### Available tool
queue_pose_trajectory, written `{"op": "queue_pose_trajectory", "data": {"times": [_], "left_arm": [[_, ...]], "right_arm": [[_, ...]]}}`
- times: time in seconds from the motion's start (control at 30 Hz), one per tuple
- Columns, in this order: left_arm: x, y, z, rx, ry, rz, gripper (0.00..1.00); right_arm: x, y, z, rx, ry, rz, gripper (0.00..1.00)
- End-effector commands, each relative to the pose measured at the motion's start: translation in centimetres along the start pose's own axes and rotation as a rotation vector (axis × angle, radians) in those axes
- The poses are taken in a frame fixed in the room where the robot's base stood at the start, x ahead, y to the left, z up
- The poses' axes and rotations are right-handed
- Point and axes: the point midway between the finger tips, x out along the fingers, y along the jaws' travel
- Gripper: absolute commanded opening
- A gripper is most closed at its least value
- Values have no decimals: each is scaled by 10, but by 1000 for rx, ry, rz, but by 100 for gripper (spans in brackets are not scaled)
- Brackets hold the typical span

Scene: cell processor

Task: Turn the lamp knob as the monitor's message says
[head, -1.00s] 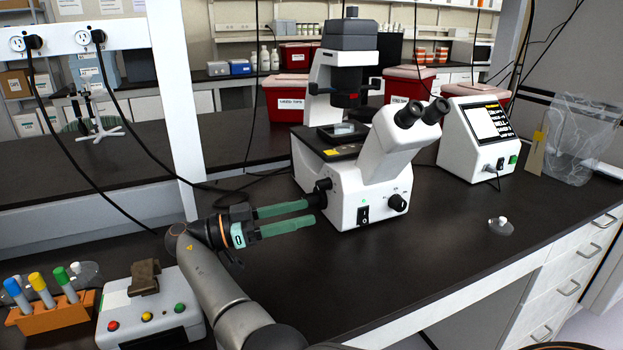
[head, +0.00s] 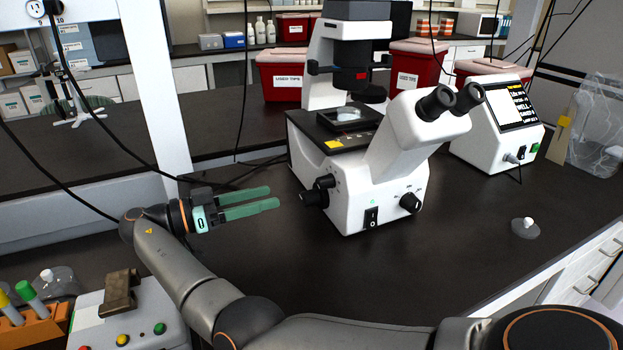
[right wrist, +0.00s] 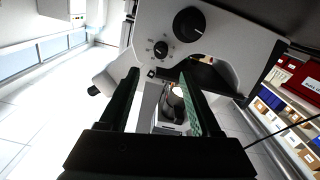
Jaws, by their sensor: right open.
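The white microscope (head: 350,175) stands on the dark bench in the head view. A black knob (head: 410,203) with small marks is on its front, beside a power switch (head: 372,217). More black knobs (head: 318,192) stick out of its left side. The right wrist view shows a large knob (right wrist: 189,24) and a smaller marked knob (right wrist: 161,48); I cannot tell which is the lamp knob. The monitor (head: 500,125) at right has yellow and white text, too small to read fully. My right gripper (head: 273,196) is open and empty, left of the side knobs, apart from them. My left gripper is out of view.
A tube rack (head: 35,332) and a box with coloured buttons (head: 140,315) sit at lower left. A small clear dish with a white knob (head: 526,228) lies right of the microscope. Red bins (head: 420,68) stand behind.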

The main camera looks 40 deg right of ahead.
Motion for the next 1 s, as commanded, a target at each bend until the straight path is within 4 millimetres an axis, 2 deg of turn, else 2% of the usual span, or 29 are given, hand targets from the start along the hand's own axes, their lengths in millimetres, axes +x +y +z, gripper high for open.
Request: {"op": "queue_pose_trajectory", "data": {"times": [0.03, 0.3, 0.4, 0.6, 0.8, 1.0], "left_arm": [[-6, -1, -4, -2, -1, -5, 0], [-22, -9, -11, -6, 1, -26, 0], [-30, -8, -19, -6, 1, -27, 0], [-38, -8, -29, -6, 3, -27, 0], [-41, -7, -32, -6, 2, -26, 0], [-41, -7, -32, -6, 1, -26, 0]], "right_arm": [[5, 1, -4, -1, 4, 1, 64], [36, 1, -4, -1, 7, -4, 64], [58, 1, -5, -1, 7, -2, 64], [91, 0, -3, -3, 2, -6, 64], [106, 0, -1, -2, 2, -6, 64], [108, -1, 0, -2, 2, -7, 64]]}}
